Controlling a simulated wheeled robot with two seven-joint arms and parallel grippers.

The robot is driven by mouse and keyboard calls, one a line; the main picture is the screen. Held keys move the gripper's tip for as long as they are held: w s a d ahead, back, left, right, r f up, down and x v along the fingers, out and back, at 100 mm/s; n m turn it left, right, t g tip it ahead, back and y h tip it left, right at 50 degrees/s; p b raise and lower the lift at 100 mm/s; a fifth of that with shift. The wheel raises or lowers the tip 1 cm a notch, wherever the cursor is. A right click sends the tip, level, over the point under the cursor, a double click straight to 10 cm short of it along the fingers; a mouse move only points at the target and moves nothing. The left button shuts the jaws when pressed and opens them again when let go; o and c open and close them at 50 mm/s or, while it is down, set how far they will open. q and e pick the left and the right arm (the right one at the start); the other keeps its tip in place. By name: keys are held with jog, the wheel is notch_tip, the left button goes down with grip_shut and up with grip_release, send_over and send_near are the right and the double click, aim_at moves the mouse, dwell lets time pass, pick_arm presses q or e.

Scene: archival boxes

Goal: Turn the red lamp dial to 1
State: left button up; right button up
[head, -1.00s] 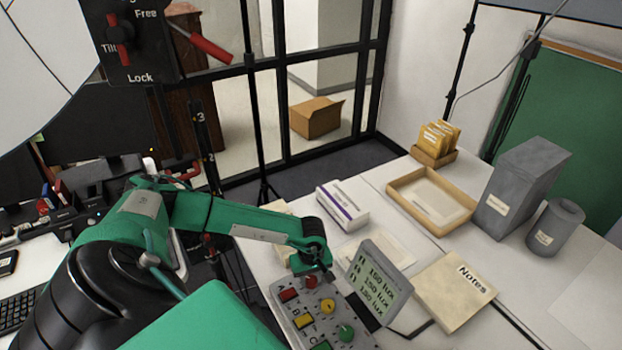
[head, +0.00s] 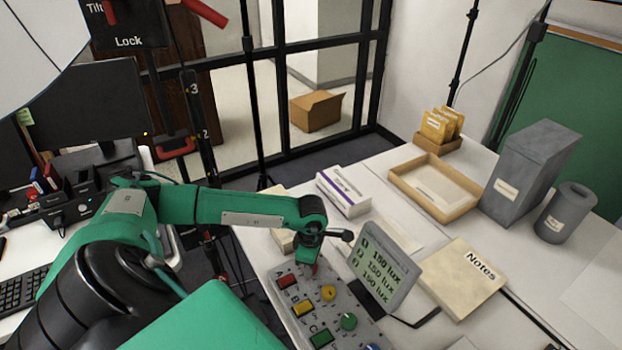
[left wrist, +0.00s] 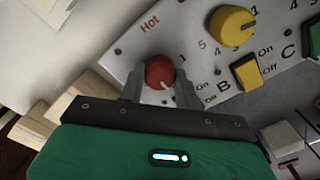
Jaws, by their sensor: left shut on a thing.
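The control panel (head: 335,322) on the white table carries a column of dials and coloured switches. The red dial (left wrist: 160,71), at the "Hot" end of the panel, has a pale pointer mark at its lower edge in the left wrist view. My left gripper (left wrist: 159,80) is shut on the red dial, a finger on each side. In the head view the gripper (head: 308,262) comes down over the dial, which is mostly hidden there. The yellow dial (left wrist: 232,25) and green dial (head: 348,321) sit further along. My right gripper is not in view.
The Notes pad (head: 462,285), a purple-striped box (head: 343,192) and a wooden tray (head: 395,178) lie beyond. A yellow switch (left wrist: 246,73) is close to the gripper.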

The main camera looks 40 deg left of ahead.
pick_arm(q)
jog(key=n+b, duration=0.2)
jog(key=n, duration=0.2)
jog(key=shift+f+n+b, duration=0.15)
jog(key=shift+n+b, duration=0.15)
jog(key=shift+b, duration=0.05)
jog(key=shift+a+n, duration=0.1)
jog(key=shift+n, duration=0.4)
jog(key=shift+n+b, duration=0.4)
jog(key=shift+b, duration=0.1)
jog(key=n+b, duration=0.2)
jog(key=n, duration=0.2)
jog(key=shift+n, duration=0.3)
jog(key=n+b, duration=0.2)
jog(key=n, duration=0.1)
jog(key=shift+n, duration=1.3)
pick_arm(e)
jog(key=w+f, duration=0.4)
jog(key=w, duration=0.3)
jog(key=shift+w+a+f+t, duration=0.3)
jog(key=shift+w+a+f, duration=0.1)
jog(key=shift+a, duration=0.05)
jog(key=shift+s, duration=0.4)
